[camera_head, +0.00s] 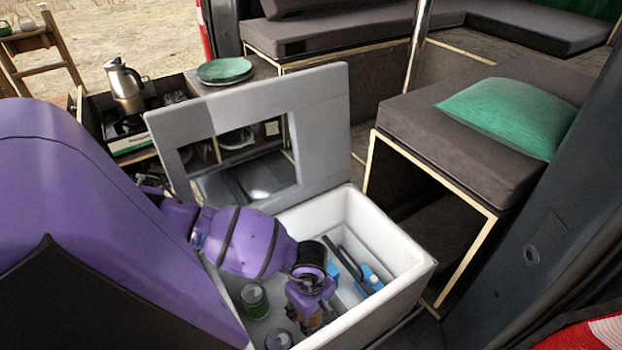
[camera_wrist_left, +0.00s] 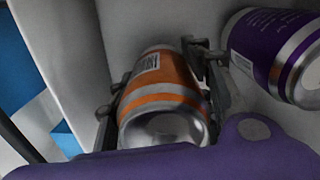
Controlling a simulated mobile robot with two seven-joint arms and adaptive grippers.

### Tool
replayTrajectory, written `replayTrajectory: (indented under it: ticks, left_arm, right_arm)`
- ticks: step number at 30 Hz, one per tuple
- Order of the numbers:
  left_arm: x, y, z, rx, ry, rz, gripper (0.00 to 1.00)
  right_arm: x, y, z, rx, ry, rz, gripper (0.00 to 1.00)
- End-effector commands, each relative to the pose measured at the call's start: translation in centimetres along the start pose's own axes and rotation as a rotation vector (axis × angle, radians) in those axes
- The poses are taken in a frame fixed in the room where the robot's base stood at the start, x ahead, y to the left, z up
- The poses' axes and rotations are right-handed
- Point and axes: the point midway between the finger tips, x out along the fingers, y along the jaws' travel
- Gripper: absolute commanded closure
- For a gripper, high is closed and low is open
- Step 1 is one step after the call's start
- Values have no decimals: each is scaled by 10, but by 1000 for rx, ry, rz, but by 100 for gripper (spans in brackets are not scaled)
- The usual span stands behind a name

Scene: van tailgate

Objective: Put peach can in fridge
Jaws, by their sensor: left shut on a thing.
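The fridge is an open white box (camera_head: 407,262) with its grey lid (camera_head: 330,110) raised behind it. My left gripper (camera_head: 308,312) reaches down inside the fridge. In the left wrist view my left gripper (camera_wrist_left: 165,85) is shut on an orange can with silver bands (camera_wrist_left: 160,90), taken to be the peach can, with a finger on each side. The can is mostly hidden in the head view. I cannot tell whether it touches the fridge floor. My right gripper is in neither view.
A purple can (camera_wrist_left: 272,55) lies close to the gripper in the wrist view. A cushioned bench (camera_head: 450,120) stands right of the fridge.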

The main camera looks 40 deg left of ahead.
Motion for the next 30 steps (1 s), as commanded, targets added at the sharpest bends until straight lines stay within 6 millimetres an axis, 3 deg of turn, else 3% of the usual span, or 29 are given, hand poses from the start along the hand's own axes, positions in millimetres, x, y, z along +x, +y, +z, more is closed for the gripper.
replayTrajectory:
  ticks: [3, 4, 9, 20, 23, 30]
  left_arm:
    - [-1, 1, 0, 0, 0, 2, 92]
    - [-1, 1, 0, 0, 0, 2, 52]
    - [-1, 1, 0, 0, 0, 1, 31]
    - [-3, 0, 0, 0, 0, 0, 31]
    - [-14, 1, 0, 1, 0, 2, 31]
    - [-63, 1, -1, 2, 1, 4, 31]
  right_arm:
    - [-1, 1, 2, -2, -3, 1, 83]
    - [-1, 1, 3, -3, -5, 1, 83]
    - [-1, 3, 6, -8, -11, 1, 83]
    - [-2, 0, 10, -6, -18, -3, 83]
    - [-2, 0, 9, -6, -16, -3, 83]
    - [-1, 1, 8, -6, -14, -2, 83]
